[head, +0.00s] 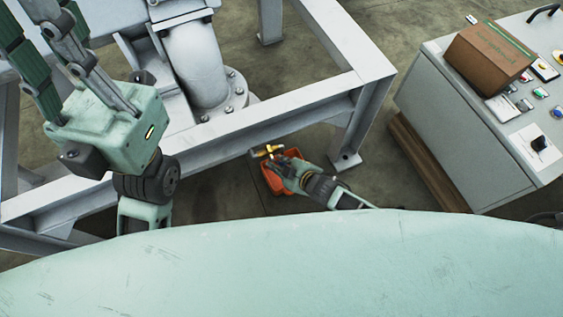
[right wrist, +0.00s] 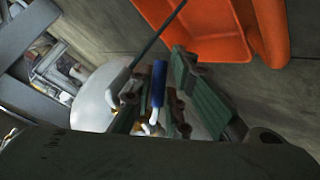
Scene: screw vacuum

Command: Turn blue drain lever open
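The blue drain lever (right wrist: 158,82) shows in the right wrist view as a short blue grip on a pale metal stem. It stands between the two green fingers of my right gripper (right wrist: 156,98), which are apart on either side of it; I see no clear contact. In the head view my right gripper (head: 280,166) is low down beside a brass-coloured fitting (head: 266,151), under the frame. The lever cannot be made out there. My left gripper (head: 45,22) is at the upper left, its fingers spread and empty.
An orange bin (head: 272,182) is on the floor by my right gripper, and shows in the wrist view (right wrist: 205,28). A grey steel frame (head: 225,128) runs above it. A control cabinet (head: 455,135) with a cardboard box (head: 488,58) stands at right.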

